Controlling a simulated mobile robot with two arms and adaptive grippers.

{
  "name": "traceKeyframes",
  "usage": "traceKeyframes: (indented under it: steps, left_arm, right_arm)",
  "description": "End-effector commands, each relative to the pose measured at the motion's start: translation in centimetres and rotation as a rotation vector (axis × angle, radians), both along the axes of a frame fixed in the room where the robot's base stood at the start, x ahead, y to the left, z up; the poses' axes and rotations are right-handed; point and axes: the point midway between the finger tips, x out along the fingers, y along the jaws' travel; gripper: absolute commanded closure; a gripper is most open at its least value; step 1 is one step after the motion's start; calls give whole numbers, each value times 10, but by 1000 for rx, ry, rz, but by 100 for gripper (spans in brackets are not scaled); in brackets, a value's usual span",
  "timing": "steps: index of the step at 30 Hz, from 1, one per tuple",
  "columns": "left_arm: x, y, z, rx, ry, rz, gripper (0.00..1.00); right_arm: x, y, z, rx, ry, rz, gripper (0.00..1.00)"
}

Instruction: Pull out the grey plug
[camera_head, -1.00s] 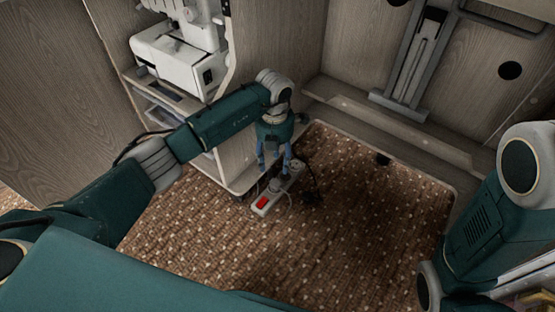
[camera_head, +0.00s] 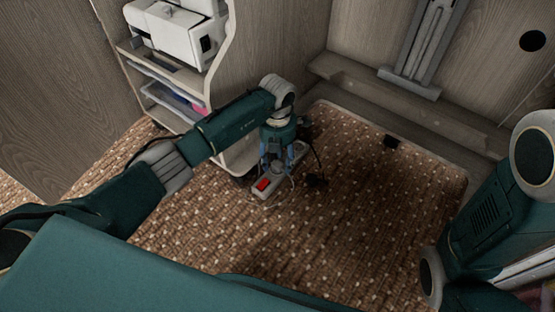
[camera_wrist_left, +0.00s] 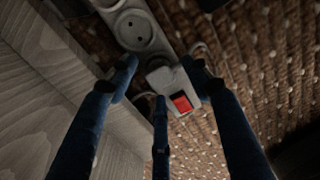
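The power strip (camera_head: 278,182) lies on the carpet, with a red switch (camera_head: 262,184) at its near end. In the left wrist view the strip shows an empty round socket (camera_wrist_left: 133,29) and the red switch (camera_wrist_left: 182,103). My left gripper (camera_head: 273,161) points down over the strip. Its blue fingers are spread in the left wrist view (camera_wrist_left: 162,80), on both sides of the plug; I cannot tell whether they touch it. My right gripper is out of view.
The wooden cabinet side (camera_head: 240,153) stands close to the left of the strip. A white sewing machine (camera_head: 170,32) is above. A black plug or cable end (camera_head: 316,181) lies right of the strip. The carpet (camera_head: 370,220) to the right is clear.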

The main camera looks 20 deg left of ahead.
Motion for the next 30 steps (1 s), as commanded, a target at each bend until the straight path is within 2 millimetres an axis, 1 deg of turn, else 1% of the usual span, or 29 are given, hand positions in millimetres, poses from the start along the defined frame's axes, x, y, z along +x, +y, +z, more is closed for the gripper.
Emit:
traceKeyframes:
  steps: [2, 5, 6, 8, 9, 13, 14, 15, 16, 17, 26, 30]
  left_arm:
    - [-1, 1, -1, 2, 2, 1, 52]
    - [-1, 1, -1, 2, 2, 1, 71]
    - [-1, 1, -1, 3, 2, 1, 79]
    - [-1, 2, -1, 4, 2, 2, 91]
    - [-1, 3, -1, 5, 1, 2, 99]
    - [0, 4, -1, 8, 0, 4, 100]
    - [0, 5, -1, 9, 0, 4, 68]
    - [0, 5, -1, 9, 0, 5, 60]
    - [0, 5, -1, 9, 1, 5, 54]
    - [0, 5, -1, 9, 1, 5, 52]
    - [-1, 3, -1, 5, 1, 2, 52]
    - [0, 2, 6, 4, 1, 2, 52]
  right_arm:
    - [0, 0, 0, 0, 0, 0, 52]
    - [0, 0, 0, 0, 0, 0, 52]
    - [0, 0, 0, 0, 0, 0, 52]
    - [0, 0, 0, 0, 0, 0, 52]
    - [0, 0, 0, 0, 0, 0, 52]
    - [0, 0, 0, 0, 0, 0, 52]
    - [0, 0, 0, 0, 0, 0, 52]
    - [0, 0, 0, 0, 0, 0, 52]
    - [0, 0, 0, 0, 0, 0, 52]
    - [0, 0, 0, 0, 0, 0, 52]
    - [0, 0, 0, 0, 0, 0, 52]
    - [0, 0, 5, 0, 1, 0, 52]
